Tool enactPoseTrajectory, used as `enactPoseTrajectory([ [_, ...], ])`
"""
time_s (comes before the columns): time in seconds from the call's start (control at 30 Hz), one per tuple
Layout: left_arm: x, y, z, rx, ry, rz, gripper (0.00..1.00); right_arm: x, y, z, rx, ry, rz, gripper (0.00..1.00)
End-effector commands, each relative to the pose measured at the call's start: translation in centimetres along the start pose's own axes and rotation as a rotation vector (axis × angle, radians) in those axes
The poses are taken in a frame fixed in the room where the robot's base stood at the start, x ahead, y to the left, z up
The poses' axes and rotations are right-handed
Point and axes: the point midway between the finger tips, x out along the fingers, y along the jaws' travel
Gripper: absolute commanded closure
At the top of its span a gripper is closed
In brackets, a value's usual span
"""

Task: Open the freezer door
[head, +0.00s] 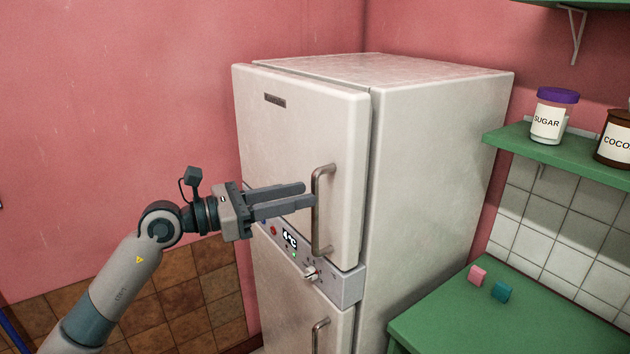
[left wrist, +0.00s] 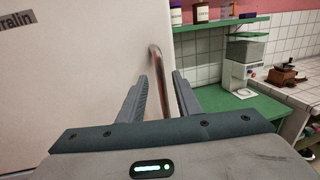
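The white fridge-freezer stands in the corner. Its upper door (head: 290,130), with a small dark nameplate, looks shut, with a dark seam along its right side. A vertical metal handle (head: 317,232) is on that door's right side. My left gripper (head: 310,194) is open, its fingertips at the handle's left side in the head view. In the left wrist view the handle (left wrist: 158,75) shows between the two spread fingers (left wrist: 160,92), apart from both; how deep it sits between them is hard to tell. My right gripper is not in view.
Below the upper door are a control panel with a knob (head: 310,274) and a lower door with its own handle (head: 319,338). A green counter (head: 540,315) with pink and teal blocks and a green shelf (head: 560,158) with jars stand to the right.

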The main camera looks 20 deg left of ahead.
Motion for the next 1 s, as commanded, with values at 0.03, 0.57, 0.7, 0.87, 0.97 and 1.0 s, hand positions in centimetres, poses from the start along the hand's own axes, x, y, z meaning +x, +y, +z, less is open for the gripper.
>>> enactPoseTrajectory([
  [0.03, 0.9, -0.1, 0.5, -0.002, -0.002, -0.002, 0.69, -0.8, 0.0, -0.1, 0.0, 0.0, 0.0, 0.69],
  [0.57, 4.4, -0.1, 0.0, 0.001, 0.001, -0.001, 0.69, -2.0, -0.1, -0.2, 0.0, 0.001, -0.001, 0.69],
  [0.7, 4.4, -0.1, 0.0, 0.001, 0.001, -0.001, 0.69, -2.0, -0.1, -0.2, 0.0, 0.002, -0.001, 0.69],
  [0.87, 4.4, -0.1, 0.0, 0.0, 0.001, -0.001, 1.0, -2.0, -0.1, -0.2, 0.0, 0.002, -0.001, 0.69],
  [0.97, 4.4, 0.0, 0.0, 0.0, 0.001, 0.0, 1.0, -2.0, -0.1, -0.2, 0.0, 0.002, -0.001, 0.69],
  [1.0, 4.4, 0.0, 0.0, 0.0, 0.001, 0.0, 1.0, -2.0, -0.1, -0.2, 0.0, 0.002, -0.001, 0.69],
])
